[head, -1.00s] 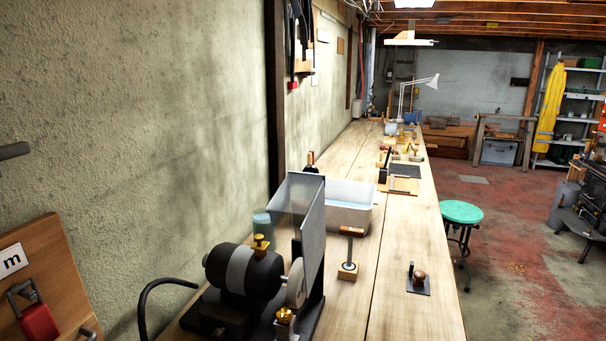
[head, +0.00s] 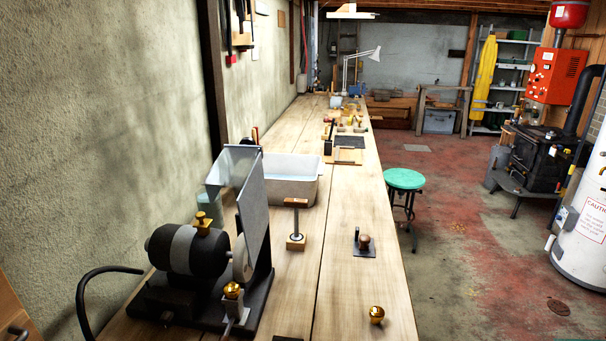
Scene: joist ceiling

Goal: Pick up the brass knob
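A shiny round brass knob (head: 377,314) sits on the wooden workbench (head: 345,240), near its right edge at the bottom of the head view. It stands alone, with bare wood around it. Two other brass-coloured parts are on the bench grinder (head: 190,250): a brass fitting (head: 202,220) on top of the motor and a rounded brass piece (head: 232,290) on a small post at the front. Neither of my grippers shows in the head view.
A T-handled tool on a wooden block (head: 295,241) and a dark plate with a brown knob (head: 364,243) stand farther along the bench. A white basin (head: 292,182) is behind the grinder. A green stool (head: 404,179) stands right of the bench; floor beyond is open.

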